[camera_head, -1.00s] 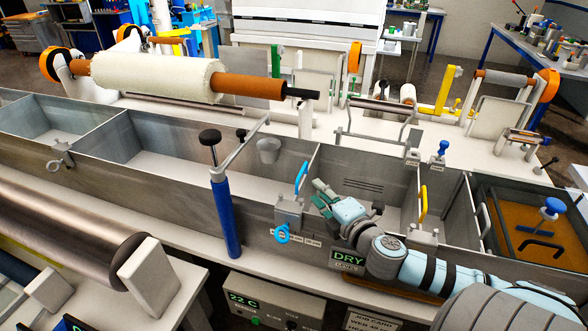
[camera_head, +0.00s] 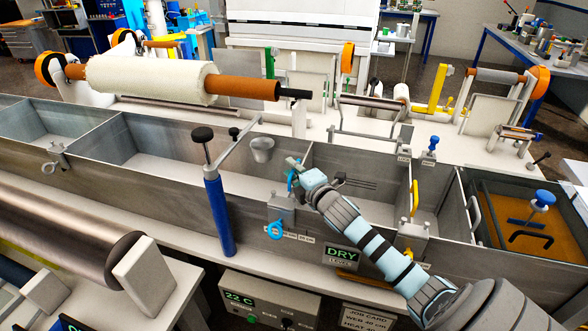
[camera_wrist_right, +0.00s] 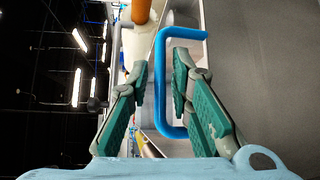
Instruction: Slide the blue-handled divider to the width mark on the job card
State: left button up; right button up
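The divider's blue handle (camera_head: 291,181) stands above a grey clamp block (camera_head: 281,212) on the bath's front wall. A blue clamp knob (camera_head: 275,230) is on the block's front. My right gripper (camera_head: 293,166) is at the handle and partly hides it. In the right wrist view, the blue handle (camera_wrist_right: 160,90) lies between the two green-padded fingers (camera_wrist_right: 161,65), which are open with visible gaps. The job card (camera_head: 370,314) is below the bath and reads "WEB 40 cm". Scale labels (camera_head: 302,238) on the front wall are partly legible. My left gripper is not in view.
A yellow-handled divider (camera_head: 414,198) stands to the right, close to my right arm. A blue post (camera_head: 219,215) with a bar stands to the left. A grey cup (camera_head: 262,149) is behind the handle. The DRY display (camera_head: 343,255) is below my arm.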

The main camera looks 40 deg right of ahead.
grip_shut()
jog(key=shift+w, duration=0.1)
jog(key=shift+w+a, duration=0.55)
jog(key=shift+w, duration=0.15)
jog(key=shift+w+a, duration=0.5)
jog(key=shift+w, duration=0.2)
jog(key=shift+o, duration=1.4)
grip_release()
jog(key=shift+o, duration=0.6)
jog(key=shift+w+a, duration=0.1)
jog(key=shift+w, duration=0.05)
